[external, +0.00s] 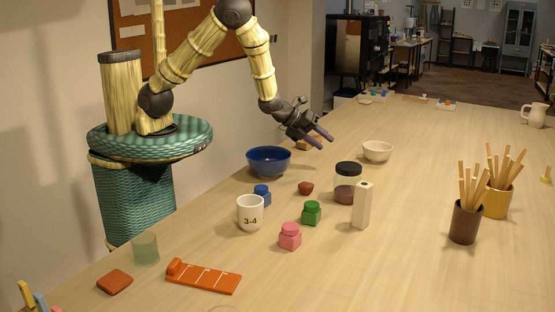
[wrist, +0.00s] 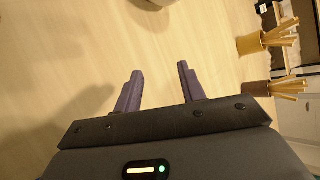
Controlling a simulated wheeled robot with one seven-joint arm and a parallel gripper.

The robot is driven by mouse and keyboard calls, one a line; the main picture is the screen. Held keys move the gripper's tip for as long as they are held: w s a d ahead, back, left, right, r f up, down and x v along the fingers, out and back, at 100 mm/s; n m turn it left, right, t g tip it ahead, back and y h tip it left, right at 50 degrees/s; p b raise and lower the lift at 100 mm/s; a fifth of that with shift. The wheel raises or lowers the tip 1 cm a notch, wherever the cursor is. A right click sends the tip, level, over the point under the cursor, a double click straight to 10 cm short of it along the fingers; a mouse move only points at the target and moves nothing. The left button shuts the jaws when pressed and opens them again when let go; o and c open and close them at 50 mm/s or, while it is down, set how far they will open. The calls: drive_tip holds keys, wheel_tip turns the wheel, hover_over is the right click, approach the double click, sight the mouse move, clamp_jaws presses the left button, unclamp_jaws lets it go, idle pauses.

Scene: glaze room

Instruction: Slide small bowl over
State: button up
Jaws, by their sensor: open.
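A small cream bowl (external: 377,152) stands upright on the table, to the right of my gripper (external: 325,141) in the external view. My gripper is open and empty, above the table and apart from the bowl. A larger blue bowl (external: 268,162) stands to the left of my gripper. In the wrist view, my two fingers (wrist: 160,71) are spread over bare table. A pale rounded thing cut off at the top edge there may be the cream bowl; too little shows to tell.
A dark-lidded jar (external: 346,195), a pale upright block (external: 361,206), a white cup (external: 250,213) and small coloured pieces stand nearer the camera. A brown cup (external: 465,225) and a yellow cup (external: 496,205) hold sticks at right. The table right of the cream bowl is clear.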

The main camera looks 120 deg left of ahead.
sight(379, 154)
drive_tip(key=w+a+m+t+p, duration=0.1)
drive_tip(key=a+m, duration=0.7)
drive_tip(key=m, duration=0.8)
drive_tip(key=t+p, duration=0.1)
drive_tip(key=t, duration=0.1)
drive_tip(key=shift+w+r+m+t+h, duration=0.15)
drive_tip(key=shift+m+t+h, duration=0.15)
drive_tip(key=shift+m+t, duration=0.1)
drive_tip(key=shift+w+a, duration=0.1)
drive_tip(key=shift+a, duration=0.05)
drive_tip(key=p+x, duration=0.5)
drive_tip(key=x, duration=1.2)
drive_tip(key=shift+w+a, duration=0.1)
drive_tip(key=shift+c, duration=0.2)
clamp_jaws()
